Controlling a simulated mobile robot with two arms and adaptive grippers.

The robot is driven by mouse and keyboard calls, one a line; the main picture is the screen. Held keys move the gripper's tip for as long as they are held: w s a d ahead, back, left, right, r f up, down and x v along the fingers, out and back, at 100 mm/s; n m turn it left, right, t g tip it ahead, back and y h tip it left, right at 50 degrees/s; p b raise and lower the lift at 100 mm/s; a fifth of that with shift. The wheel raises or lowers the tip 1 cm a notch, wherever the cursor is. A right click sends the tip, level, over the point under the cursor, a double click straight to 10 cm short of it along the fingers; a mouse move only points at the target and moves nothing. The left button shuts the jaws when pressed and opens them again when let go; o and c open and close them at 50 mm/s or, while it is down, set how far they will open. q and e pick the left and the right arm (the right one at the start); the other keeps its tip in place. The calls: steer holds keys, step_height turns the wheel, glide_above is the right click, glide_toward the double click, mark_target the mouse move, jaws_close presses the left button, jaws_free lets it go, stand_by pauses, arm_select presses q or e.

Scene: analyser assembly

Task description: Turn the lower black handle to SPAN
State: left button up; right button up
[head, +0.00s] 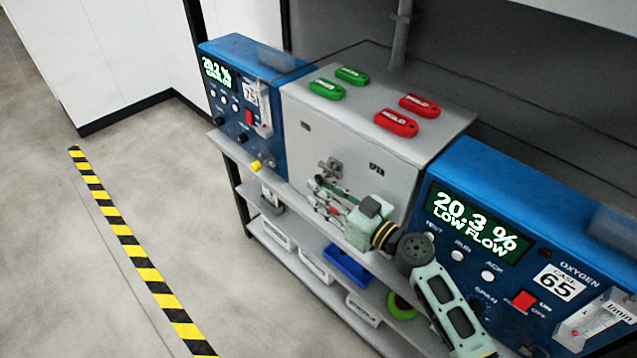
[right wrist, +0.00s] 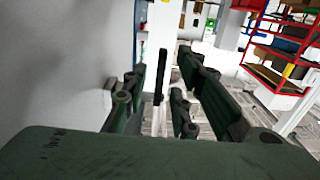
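The near blue oxygen analyser (head: 455,170) stands at the right in the head view, its display reading 20.3 % LOW FLOW. The word SPAN is printed low on its front. My right forearm and wrist cross this area, and I cannot make out the lower black handle; it may be hidden behind them. My right gripper (head: 327,197) is in front of the grey cabinet, left of the analyser and apart from its controls. In the right wrist view the gripper (right wrist: 165,100) is open, with a gap between its fingers and nothing clearly held. My left gripper is not in view.
The grey cabinet (head: 350,135) carries green and red tags on top. A second blue analyser (head: 265,60) with black knobs stands beyond it. Bins fill the shelves below. Open floor with a striped line (head: 125,235) lies left. A red rack (right wrist: 275,50) shows far off.

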steer(key=shift+x, duration=0.95)
steer(key=shift+c, duration=0.4)
jaws_close()
